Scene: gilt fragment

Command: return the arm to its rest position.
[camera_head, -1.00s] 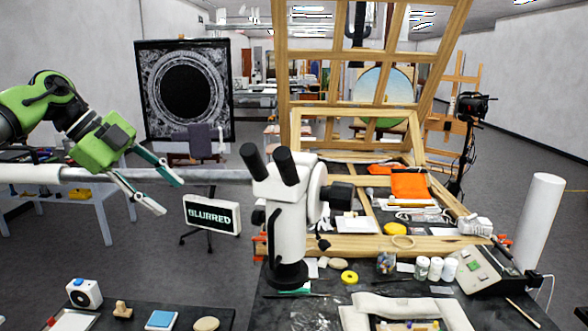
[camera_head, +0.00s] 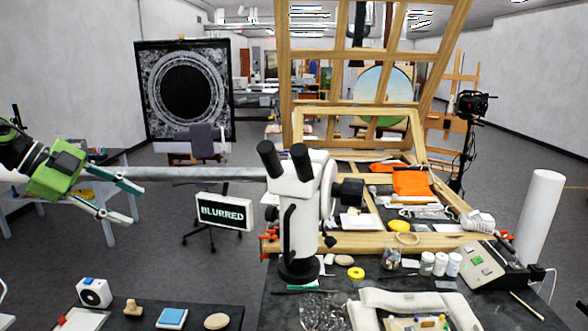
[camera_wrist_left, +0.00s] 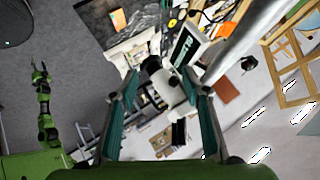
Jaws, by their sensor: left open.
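My left gripper (camera_head: 138,204) shows at the left of the head view, in the air above the floor. Its two fingers are spread and nothing is between them. In the left wrist view its teal finger pads (camera_wrist_left: 160,105) stand apart, with the microscope seen beyond them. The left arm comes in from the left edge of the head view and most of it is out of frame. In the left wrist view a green and dark arm (camera_wrist_left: 43,105) shows at the left, and its jaw state is too small to tell. My right gripper is not in the head view.
A white microscope (camera_head: 297,215) stands on the dark bench, its long boom reaching left behind my gripper. A "BLURRED" sign (camera_head: 223,212) hangs below the boom. A small dark table (camera_head: 190,310) holds a stamp and a blue pad. Open floor (camera_head: 160,255) lies between.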

